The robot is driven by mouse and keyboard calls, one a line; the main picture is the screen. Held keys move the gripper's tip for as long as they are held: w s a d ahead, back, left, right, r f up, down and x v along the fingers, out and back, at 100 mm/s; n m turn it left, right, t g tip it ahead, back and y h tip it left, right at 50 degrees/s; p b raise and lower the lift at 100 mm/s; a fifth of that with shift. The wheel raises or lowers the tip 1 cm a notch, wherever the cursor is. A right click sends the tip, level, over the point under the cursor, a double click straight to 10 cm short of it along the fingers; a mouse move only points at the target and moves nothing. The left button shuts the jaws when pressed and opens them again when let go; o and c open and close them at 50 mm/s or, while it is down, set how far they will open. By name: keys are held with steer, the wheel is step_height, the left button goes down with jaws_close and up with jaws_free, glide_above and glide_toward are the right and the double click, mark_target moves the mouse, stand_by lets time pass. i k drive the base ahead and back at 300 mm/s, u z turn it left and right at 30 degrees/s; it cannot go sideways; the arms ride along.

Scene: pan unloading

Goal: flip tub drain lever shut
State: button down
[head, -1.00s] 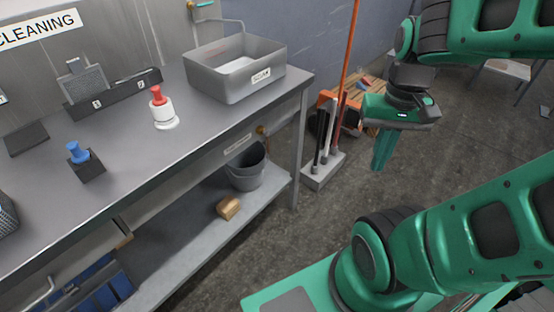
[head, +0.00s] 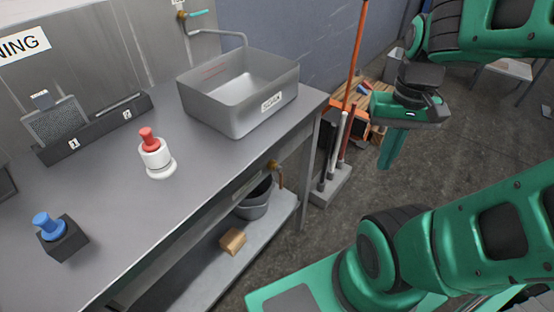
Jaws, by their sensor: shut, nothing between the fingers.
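A grey metal tub (head: 240,112) with a white label on its front stands at the right end of the steel bench. A small brass drain fitting with a lever (head: 276,170) shows below the bench edge under the tub, above a grey bucket (head: 256,200). The lever's exact position is too small to tell. My gripper (head: 388,160) is shut and empty, pointing down in the air to the right of the bench, well apart from the tub and the drain fitting.
On the bench (head: 120,200) are a red-topped white holder (head: 156,158), a blue-knobbed dark block (head: 60,240) and a dark rack (head: 95,128). A tap (head: 196,14) is behind the tub. A brush stand (head: 330,185) is on the floor beside the bench. Open floor lies between bench and arm.

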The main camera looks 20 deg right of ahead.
mark_target(281, 179)
steer(key=z, duration=0.05)
steer(key=i, duration=0.4)
steer(key=u, duration=0.35)
steer(key=k, duration=1.8)
steer(key=z, duration=0.55)
steer(key=i, duration=1)
steer(key=u, duration=0.05)
